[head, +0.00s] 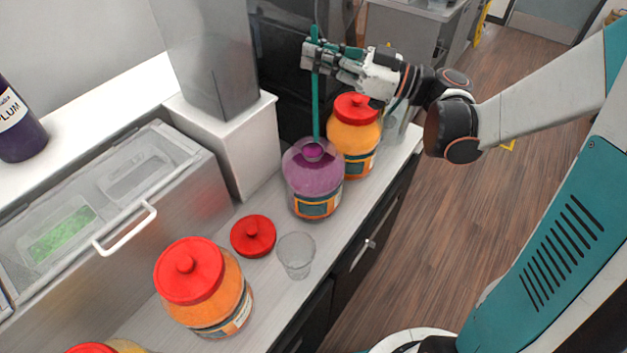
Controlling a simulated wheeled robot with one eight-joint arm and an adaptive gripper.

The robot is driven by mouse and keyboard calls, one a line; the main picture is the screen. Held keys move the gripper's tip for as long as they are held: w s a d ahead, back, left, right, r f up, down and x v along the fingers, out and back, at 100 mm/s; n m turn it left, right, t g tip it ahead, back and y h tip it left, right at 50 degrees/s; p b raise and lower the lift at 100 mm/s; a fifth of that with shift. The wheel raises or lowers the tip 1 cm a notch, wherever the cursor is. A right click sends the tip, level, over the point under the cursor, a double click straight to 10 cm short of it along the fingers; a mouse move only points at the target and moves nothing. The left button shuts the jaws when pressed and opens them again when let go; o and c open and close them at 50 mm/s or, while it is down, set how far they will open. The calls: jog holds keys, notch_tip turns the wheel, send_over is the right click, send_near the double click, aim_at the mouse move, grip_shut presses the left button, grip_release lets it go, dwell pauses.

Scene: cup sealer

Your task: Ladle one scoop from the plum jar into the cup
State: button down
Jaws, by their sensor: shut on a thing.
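My gripper (318,55) is above the plum jar and shut on a teal ladle (315,98), whose long handle hangs upright. The ladle's lower end goes down into the mouth of the plum jar (314,180), which is open and holds purple contents. How deep the bowl sits is hard to tell. The clear empty cup (296,256) stands upright on the counter, in front of the plum jar. A red lid (253,236) lies on the counter to the left of the cup.
A closed orange jar with a red lid (354,135) stands close behind the plum jar. Another orange jar (203,290) stands left of the cup. A steel bin unit with a handle (125,228) and a white block (228,145) border the narrow counter. A plum bottle (18,125) stands far left.

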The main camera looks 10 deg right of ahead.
jog(key=shift+r+p, duration=1.85)
jog(key=shift+r, duration=0.95)
